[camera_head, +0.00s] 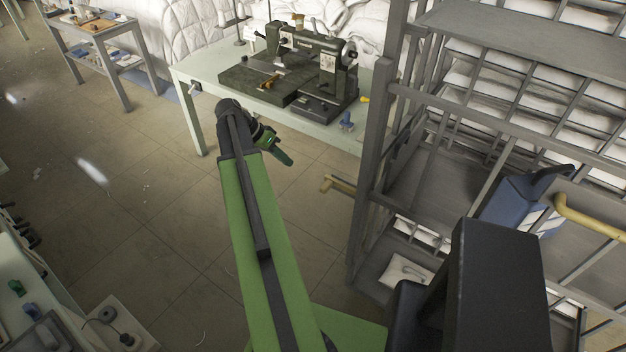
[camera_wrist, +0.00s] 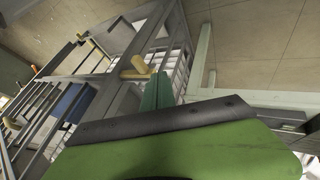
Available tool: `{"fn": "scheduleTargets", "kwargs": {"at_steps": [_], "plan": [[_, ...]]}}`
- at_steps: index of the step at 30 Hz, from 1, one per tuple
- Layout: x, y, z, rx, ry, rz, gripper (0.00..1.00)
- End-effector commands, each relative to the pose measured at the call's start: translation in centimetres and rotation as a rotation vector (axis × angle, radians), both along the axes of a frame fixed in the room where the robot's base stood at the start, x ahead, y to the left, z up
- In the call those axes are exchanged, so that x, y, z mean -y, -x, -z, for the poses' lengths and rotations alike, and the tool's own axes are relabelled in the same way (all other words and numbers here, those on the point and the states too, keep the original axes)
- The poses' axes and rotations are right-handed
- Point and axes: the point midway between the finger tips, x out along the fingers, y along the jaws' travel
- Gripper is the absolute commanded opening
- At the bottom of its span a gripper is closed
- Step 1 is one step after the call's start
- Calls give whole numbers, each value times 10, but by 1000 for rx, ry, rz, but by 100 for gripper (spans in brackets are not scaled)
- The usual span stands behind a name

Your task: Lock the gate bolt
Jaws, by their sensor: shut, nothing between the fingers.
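A brass-coloured bolt handle (camera_head: 340,186) sticks out to the left of the grey metal frame's upright post in the head view. It also shows in the wrist view as a yellowish bent piece (camera_wrist: 137,68) on the frame. I take it for the gate bolt; how far it is slid cannot be told. My gripper (camera_head: 284,157) is shut and empty, up and left of the bolt in the head view. In the wrist view its green fingers (camera_wrist: 160,86) appear just beside the bolt, with no clear contact. My gripper's body hides what lies below them.
A pale green table (camera_head: 215,78) with a dark sewing machine (camera_head: 310,60) stands behind my gripper. The grey barred rack (camera_head: 375,140) fills the right side, with a yellow rail (camera_head: 588,219) and a blue item (camera_head: 505,205). Tiled floor is open on the left.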

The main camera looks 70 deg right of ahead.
Motion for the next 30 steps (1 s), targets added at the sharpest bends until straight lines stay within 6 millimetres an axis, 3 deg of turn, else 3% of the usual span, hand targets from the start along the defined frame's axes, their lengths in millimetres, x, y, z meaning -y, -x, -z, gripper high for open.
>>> {"fn": "scheduleTargets", "kwargs": {"at_steps": [8, 21, 23, 30], "plan": [[2, 6, 14, 1, -1, -1, 0], [24, 56, 92, 1, -2, 0, 0], [19, 69, 81, 1, -2, -1, 0], [13, 92, 80, 2, -3, -2, 0]]}}
